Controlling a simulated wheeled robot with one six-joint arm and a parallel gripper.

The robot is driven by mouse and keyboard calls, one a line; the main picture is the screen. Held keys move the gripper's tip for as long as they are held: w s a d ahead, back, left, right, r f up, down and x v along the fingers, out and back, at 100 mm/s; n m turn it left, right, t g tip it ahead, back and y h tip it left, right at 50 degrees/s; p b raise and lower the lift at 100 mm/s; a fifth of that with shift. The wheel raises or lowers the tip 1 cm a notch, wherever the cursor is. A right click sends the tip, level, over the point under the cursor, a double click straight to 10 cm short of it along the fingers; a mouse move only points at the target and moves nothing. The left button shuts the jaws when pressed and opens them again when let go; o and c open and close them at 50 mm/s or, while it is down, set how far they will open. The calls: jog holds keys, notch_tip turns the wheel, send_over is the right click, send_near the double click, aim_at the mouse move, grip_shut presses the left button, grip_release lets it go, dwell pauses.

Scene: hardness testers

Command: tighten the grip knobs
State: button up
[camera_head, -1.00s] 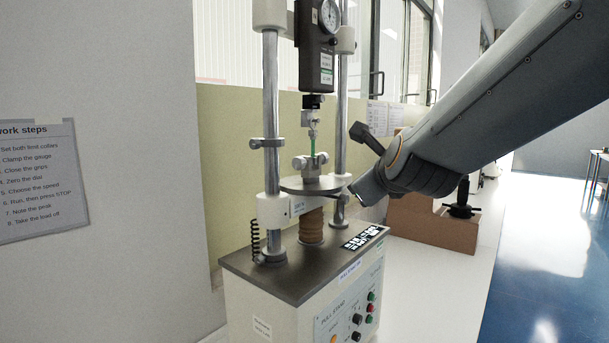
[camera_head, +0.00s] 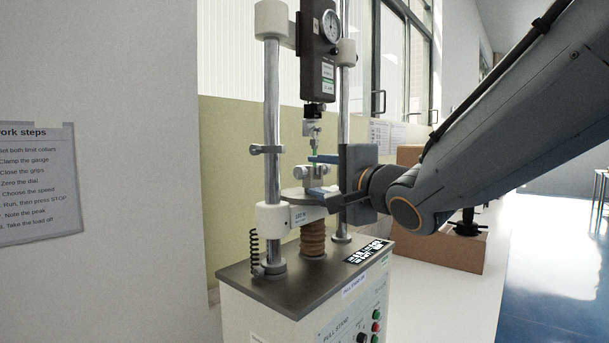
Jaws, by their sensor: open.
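The pull stand's lower grip (camera_head: 312,173) sits on a round plate (camera_head: 296,196) between the two steel columns. A round silver knob (camera_head: 298,172) shows on its left side; its right side is partly covered by my gripper. My gripper (camera_head: 324,177) is open at the right of the lower grip, one finger above the other. Its fingertips reach close to the right knob; I cannot tell whether they touch it.
The right column (camera_head: 344,100) stands just behind my gripper, and the left column (camera_head: 272,90) carries a collar. A control panel (camera_head: 360,330) is on the stand's front. A brown box (camera_head: 450,247) stands behind at right. A work steps sheet (camera_head: 38,185) hangs on the left wall.

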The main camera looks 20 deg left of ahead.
aim_at(302, 172)
jog(key=shift+p+x, duration=0.7)
jog(key=shift+x, duration=2.45)
jog(key=c, duration=1)
